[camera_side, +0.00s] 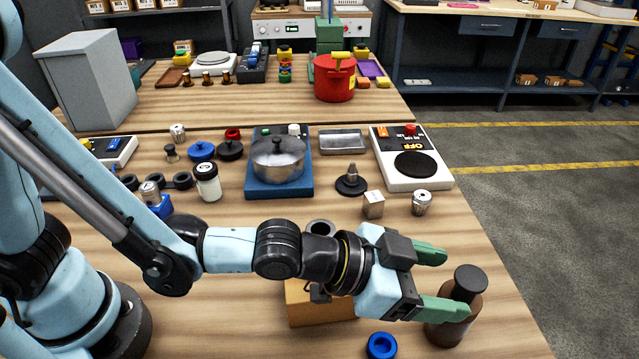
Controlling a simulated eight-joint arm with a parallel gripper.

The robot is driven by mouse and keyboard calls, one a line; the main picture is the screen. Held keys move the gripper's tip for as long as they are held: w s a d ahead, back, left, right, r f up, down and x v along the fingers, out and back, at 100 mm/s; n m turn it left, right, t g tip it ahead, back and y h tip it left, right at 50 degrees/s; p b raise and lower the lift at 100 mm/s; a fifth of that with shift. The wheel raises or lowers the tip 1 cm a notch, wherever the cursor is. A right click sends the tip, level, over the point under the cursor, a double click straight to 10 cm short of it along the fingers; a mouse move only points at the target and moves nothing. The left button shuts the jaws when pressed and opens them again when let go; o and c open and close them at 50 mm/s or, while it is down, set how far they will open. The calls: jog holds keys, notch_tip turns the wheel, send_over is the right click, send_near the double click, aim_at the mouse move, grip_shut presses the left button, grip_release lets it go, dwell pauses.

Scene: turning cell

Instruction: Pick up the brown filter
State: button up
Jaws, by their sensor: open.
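A brown bottle-shaped thing with a dark cap (447,333) stands upright near the right edge of the wooden table; it is the brown item that best fits the brown filter. My gripper (456,284) reaches in from the left, lying level, with its two green fingers spread apart and nothing visibly held. The lower finger crosses in front of the brown thing's body and hides part of it. The upper finger lies to the left of and above its dark cap. I cannot tell whether either finger touches it.
A blue ring (381,346) lies below my gripper. A tan block (306,304) sits under my wrist. A metal cube (373,205) and a metal knob-like part (421,203) stand behind the gripper. A white hot plate (430,180) and a pot (278,160) are farther back.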

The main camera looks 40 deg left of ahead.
aim_at(480, 287)
jog(key=shift+x, duration=3.55)
jog(key=shift+r, duration=0.15)
grip_shut()
